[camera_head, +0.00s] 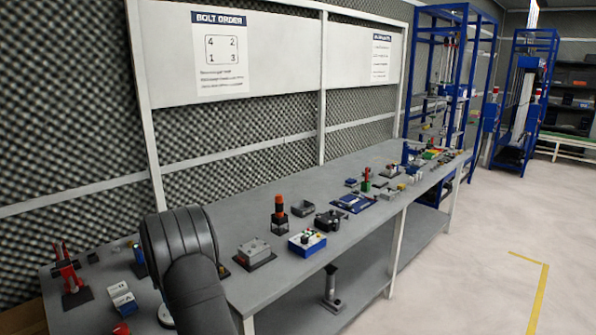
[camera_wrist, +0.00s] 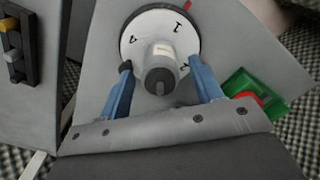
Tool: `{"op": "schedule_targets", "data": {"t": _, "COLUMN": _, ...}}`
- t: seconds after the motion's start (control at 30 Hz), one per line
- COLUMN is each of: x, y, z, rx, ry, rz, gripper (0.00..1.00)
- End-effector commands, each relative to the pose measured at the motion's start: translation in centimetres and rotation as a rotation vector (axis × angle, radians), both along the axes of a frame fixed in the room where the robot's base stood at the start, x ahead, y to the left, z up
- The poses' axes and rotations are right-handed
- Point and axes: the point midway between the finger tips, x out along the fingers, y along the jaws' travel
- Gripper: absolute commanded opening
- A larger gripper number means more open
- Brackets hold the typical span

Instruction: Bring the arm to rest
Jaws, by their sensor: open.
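My gripper (camera_wrist: 157,66) shows in the wrist view with its two blue fingers spread apart. A grey knob (camera_wrist: 159,78) stands between the fingers, with gaps visible on both sides, so it is not clamped. The knob sits on a white round dial (camera_wrist: 135,30) with numerals, 4 and 1 readable, and a red mark at its rim. In the head view my dark arm reaches down over the near left end of the grey bench (camera_head: 290,255). My gripper is hidden there behind my arm.
In the wrist view a green and red part (camera_wrist: 245,86) lies right of the fingers and a dark switch block (camera_wrist: 15,50) lies left. In the head view a red clamp (camera_head: 68,272), a grey box (camera_head: 254,251) and a blue button box (camera_head: 307,241) stand near my arm.

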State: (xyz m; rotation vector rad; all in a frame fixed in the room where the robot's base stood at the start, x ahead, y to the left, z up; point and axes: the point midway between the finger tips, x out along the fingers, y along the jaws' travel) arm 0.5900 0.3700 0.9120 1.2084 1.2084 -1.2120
Motion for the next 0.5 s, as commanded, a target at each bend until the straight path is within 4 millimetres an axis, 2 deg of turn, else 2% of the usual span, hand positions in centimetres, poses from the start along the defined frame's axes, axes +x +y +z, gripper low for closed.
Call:
{"op": "schedule_targets", "data": {"t": 0.03, "x": 0.1, "y": 0.1, "z": 1.6, "rx": 0.004, "ry": -0.006, "rz": 0.0, "gripper": 0.59}}
{"op": "schedule_targets", "data": {"t": 0.5, "x": 0.1, "y": 0.1, "z": 11.1, "rx": 0.003, "ry": -0.003, "rz": 0.001, "gripper": 0.59}}
